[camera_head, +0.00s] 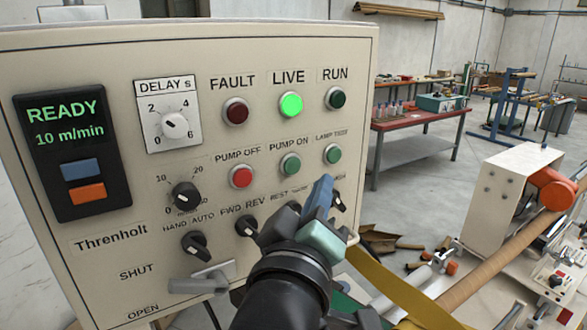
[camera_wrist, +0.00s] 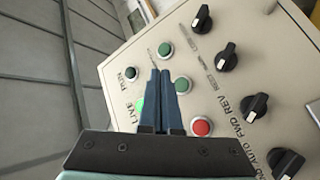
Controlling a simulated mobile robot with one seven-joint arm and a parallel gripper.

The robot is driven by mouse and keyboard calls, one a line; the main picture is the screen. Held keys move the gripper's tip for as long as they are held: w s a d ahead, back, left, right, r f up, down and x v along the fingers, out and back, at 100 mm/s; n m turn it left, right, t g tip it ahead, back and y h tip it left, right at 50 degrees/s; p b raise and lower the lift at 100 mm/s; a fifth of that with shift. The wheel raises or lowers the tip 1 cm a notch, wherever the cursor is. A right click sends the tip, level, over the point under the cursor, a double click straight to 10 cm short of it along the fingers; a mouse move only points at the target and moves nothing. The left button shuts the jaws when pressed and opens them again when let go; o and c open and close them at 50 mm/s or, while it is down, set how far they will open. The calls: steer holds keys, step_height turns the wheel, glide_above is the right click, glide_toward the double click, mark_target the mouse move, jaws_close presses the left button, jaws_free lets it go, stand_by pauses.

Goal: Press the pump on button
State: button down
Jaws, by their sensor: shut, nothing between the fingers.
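The pump on button (camera_head: 290,164) is a green round button with a metal ring, under the "PUMP ON" label on a cream control panel (camera_head: 60,268). In the wrist view the pump on button (camera_wrist: 183,85) shows just right of the fingers. My gripper (camera_head: 322,190) is shut and empty, its blue fingers pointing toward the panel. In the head view the fingertips are below and right of the pump on button and do not cover it. In the wrist view the gripper (camera_wrist: 160,72) points between the buttons. I cannot tell how far the tips are from the panel.
The red pump off button (camera_head: 241,177) is left of the pump on button, and the green lamp test button (camera_head: 332,154) is right. The lit live lamp (camera_head: 290,105) is above. Black selector knobs (camera_head: 247,225) stick out below, close to my gripper.

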mark_target(305, 156)
steer(key=shift+w+a, duration=0.65)
steer(key=shift+w, duration=0.2)
steer(key=shift+w+a, duration=0.65)
steer(key=shift+w, duration=0.2)
stand_by(0.8)
steer(key=shift+w+a, duration=0.2)
steer(key=shift+w, duration=0.15)
steer(key=shift+w+a, duration=0.25)
steer(key=shift+w, duration=0.05)
stand_by(0.9)
steer(key=shift+s, duration=0.1)
steer(key=shift+s+d, duration=0.45)
steer(key=shift+s, duration=0.15)
steer(key=shift+s+d+p, duration=0.4)
steer(key=shift+s+d, duration=0.35)
steer(key=shift+s, duration=0.25)
steer(key=shift+s+d+p, duration=0.35)
steer(key=shift+s+d, duration=0.4)
steer(key=shift+s, duration=0.25)
